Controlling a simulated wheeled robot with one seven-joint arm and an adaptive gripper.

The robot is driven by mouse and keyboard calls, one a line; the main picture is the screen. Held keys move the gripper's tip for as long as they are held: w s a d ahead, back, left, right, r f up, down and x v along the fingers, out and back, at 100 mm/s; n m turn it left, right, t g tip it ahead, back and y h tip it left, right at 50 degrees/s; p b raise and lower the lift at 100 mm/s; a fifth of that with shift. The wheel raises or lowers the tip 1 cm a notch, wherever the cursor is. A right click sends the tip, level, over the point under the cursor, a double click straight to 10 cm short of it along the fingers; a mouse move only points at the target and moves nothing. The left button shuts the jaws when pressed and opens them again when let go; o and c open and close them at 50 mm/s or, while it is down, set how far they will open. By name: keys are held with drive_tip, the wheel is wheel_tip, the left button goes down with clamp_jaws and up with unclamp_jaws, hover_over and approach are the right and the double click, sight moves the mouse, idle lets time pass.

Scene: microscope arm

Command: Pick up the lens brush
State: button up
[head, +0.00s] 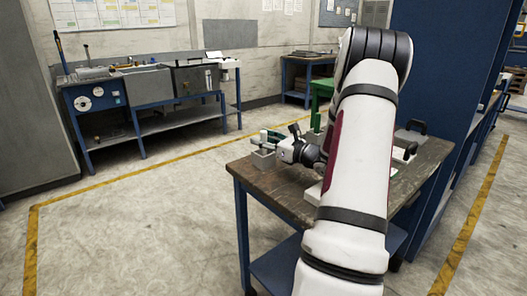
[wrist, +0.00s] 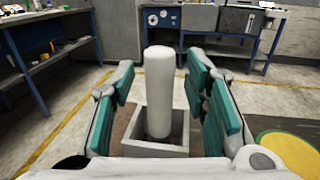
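A pale, round-topped upright cylinder (wrist: 159,88), which appears to be the lens brush's handle, stands in a square grey open-topped holder (wrist: 150,150) in the wrist view. Its lower end is hidden inside the holder. My gripper (wrist: 163,97) is open, with its teal-padded fingers on either side of the cylinder and a visible gap on each side. In the head view my gripper (head: 270,138) is at the left end of the wooden table, just above the grey holder (head: 263,160). The cylinder is too small to make out clearly there.
The wooden-topped table (head: 265,183) has blue legs. My arm hides much of it. A grey item with a black handle (head: 410,137) is at its far right. A yellow-green disc (wrist: 290,152) lies right of my gripper. A tall blue panel (head: 440,65) stands behind.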

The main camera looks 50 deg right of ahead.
clamp_jaws()
drive_tip(key=shift+r, duration=0.1)
